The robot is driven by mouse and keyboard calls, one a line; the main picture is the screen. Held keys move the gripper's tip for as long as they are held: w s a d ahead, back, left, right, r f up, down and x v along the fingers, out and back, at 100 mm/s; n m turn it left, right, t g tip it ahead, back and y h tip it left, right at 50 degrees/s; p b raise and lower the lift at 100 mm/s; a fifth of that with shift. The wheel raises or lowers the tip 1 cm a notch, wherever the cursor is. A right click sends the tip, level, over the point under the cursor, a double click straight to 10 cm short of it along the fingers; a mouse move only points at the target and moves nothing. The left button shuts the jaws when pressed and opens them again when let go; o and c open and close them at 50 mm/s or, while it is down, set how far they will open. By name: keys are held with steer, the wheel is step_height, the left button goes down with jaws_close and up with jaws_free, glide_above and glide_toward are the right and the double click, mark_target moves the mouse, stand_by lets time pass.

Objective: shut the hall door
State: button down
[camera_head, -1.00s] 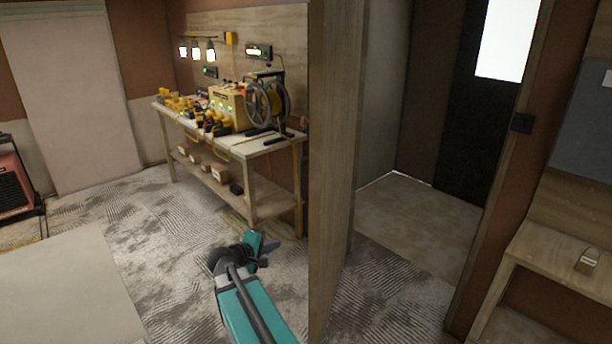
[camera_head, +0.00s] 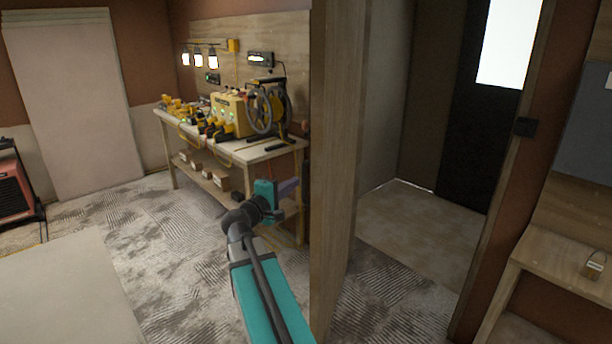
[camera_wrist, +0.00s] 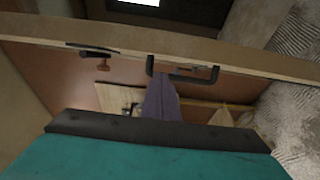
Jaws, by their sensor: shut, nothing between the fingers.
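The hall door (camera_head: 338,170) stands open, seen nearly edge-on in the head view as a tall wooden panel beside the doorway. In the wrist view its pale edge (camera_wrist: 240,57) crosses the top, with a dark bracket-shaped pull handle (camera_wrist: 206,76) on its reddish face. My gripper (camera_head: 288,188) is to the left of the door in the head view, raised above the floor, shut and empty. In the wrist view the purple fingers (camera_wrist: 160,102) point at the handle and overlap it in the picture. I cannot tell whether they touch it.
A workbench (camera_head: 275,152) with yellow tools stands behind my gripper, left of the door. The doorway floor (camera_head: 415,225) is clear. A wooden shelf unit (camera_head: 560,258) stands right of the frame. A pale flat surface (camera_head: 60,290) lies at front left.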

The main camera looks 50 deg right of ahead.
steer(key=shift+d, duration=0.1)
steer(key=p+x, duration=0.2)
steer(key=x, duration=0.8)
stand_by(0.3)
steer(key=shift+f, duration=0.1)
